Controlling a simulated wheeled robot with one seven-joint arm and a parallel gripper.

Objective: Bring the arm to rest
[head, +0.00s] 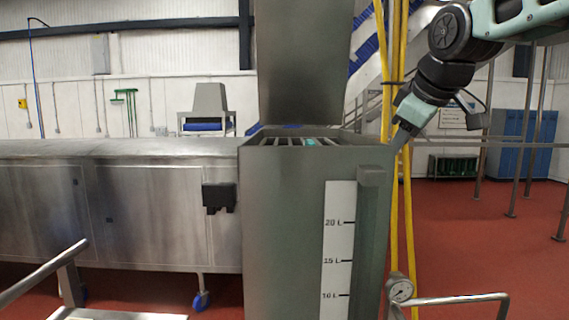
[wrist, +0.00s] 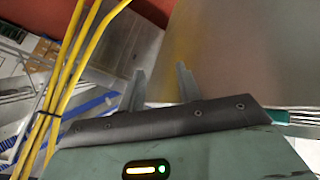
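My gripper (head: 398,136) is at the upper right of the head view, beside the right edge of a steel tank (head: 285,215) and close to the yellow hoses. The arm is bent and comes in from the upper right corner. In the wrist view, the two grey fingers of my gripper (wrist: 160,76) stand apart with nothing between them. The tank's smooth metal side (wrist: 240,50) fills the upper right of that view. I cannot tell whether the fingers touch anything.
The tank has a raised lid (head: 304,60), slats across its top and a small teal item (head: 310,142) there. Yellow hoses (head: 407,230) run vertically close by. A gauge (head: 400,290) and rail stand in front. Red floor (head: 470,235) is open at right.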

